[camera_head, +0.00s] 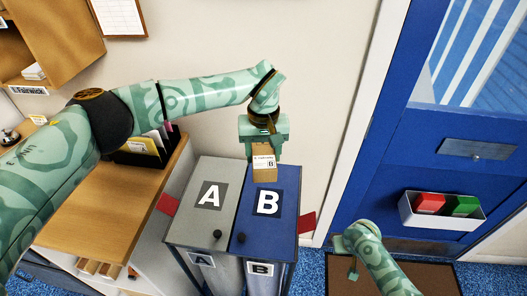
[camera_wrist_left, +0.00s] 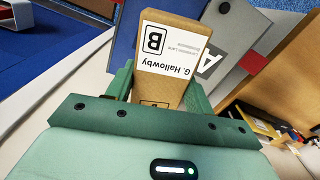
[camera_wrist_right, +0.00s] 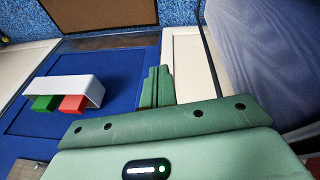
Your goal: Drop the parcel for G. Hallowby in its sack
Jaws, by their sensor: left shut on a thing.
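The parcel (camera_head: 264,170) is a small brown box. Its white label reads G. Hallowby and B in the left wrist view (camera_wrist_left: 172,50). My left gripper (camera_head: 264,146) is shut on it and holds it above the back part of the blue lid marked B (camera_head: 286,183). The lid looks closed and has a dark knob near its front edge. The grey lid marked A (camera_head: 203,226) is beside it on the left and also looks closed. Any sacks under the lids are hidden. My right gripper (camera_wrist_right: 157,86) is empty, its fingers together, away from the lids.
A wooden counter (camera_head: 112,205) with a dark file box (camera_head: 140,155) stands left of the lids. Red flaps (camera_head: 306,222) stick out beside the lids. A blue door (camera_head: 450,150) with a white tray (camera_head: 442,211) of red and green blocks is at the right.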

